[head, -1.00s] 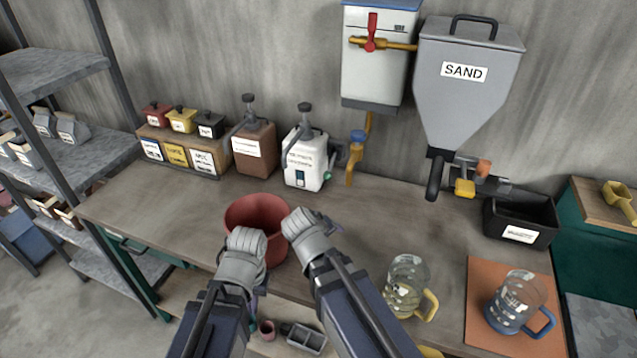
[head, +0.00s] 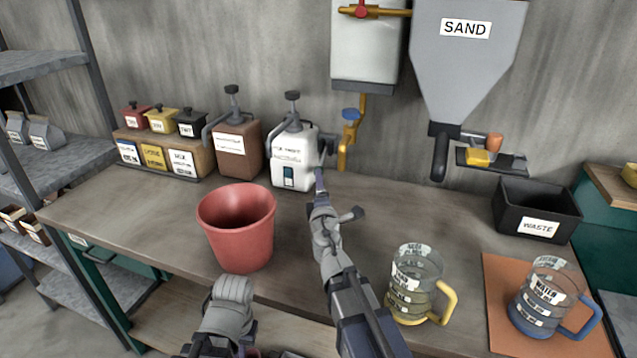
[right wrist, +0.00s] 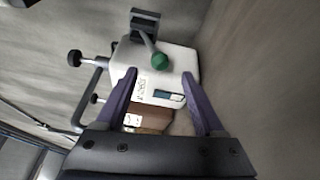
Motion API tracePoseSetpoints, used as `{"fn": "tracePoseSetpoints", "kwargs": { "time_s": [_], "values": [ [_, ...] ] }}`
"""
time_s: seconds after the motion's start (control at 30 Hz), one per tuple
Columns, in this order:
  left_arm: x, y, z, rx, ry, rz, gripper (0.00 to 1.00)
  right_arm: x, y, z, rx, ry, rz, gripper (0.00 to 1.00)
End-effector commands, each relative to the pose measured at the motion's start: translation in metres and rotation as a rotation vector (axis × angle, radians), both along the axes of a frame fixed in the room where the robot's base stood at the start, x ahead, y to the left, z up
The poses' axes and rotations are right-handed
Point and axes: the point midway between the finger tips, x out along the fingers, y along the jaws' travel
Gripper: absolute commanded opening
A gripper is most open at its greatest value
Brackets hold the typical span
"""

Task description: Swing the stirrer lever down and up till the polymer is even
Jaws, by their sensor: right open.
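The white polymer jug (head: 291,160) stands at the back of the bench; its label is too small to read surely. In the right wrist view the stirrer lever (right wrist: 146,40) sticks out from a grey bracket beside the jug and ends in a green knob (right wrist: 159,61). In the head view my right arm partly covers that spot. My right gripper (head: 338,196) is open in front of the jug. In the right wrist view its fingers (right wrist: 158,76) stand apart, the knob just beyond their tips. My left gripper (head: 234,290) is low at the front edge, its fingers hidden.
A red bucket (head: 240,238) stands left of my right arm. A brown jug (head: 236,148) is beside the white one. A yellow-handled jug (head: 416,280) stands right of my arm, a blue-handled jug (head: 545,300) farther right. A yellow pipe (head: 346,150) hangs behind.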

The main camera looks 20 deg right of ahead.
Motion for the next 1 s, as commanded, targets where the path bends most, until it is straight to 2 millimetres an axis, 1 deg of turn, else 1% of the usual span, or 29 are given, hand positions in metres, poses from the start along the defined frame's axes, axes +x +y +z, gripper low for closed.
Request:
{"fn": "tracePoseSetpoints", "kwargs": {
  "time_s": [0.17, 0.27, 0.37, 0.7, 0.77, 0.87, 1.0],
  "values": [
    [0.0, 0.0, 0.001, 0.0, 0.0, 0.0, 0.0, 0.002, 0.0, 0.001, -0.005, 0.0, 0.003, 0.7],
    [0.0, 0.0, 0.001, 0.0, 0.0, 0.0, 0.0, 0.007, -0.001, 0.001, -0.004, 0.0, 0.002, 0.7],
    [0.0, 0.0, 0.001, 0.0, 0.0, 0.0, 0.0, 0.017, -0.003, 0.001, -0.004, 0.0, 0.001, 0.7],
    [0.0, 0.0, 0.002, 0.0, 0.0, 0.0, 0.0, 0.067, -0.013, 0.002, -0.004, 0.001, 0.001, 0.7],
    [0.0, 0.0, 0.002, 0.0, 0.0, 0.0, 0.0, 0.073, -0.014, 0.002, -0.004, 0.001, 0.002, 0.7],
    [0.0, 0.0, 0.002, 0.0, 0.0, 0.0, 0.0, 0.077, -0.015, 0.002, -0.003, 0.001, 0.002, 0.7],
    [0.0, 0.0, 0.002, 0.0, 0.0, 0.0, 0.0, 0.077, -0.015, 0.002, -0.003, 0.001, 0.002, 0.7]
  ]
}}
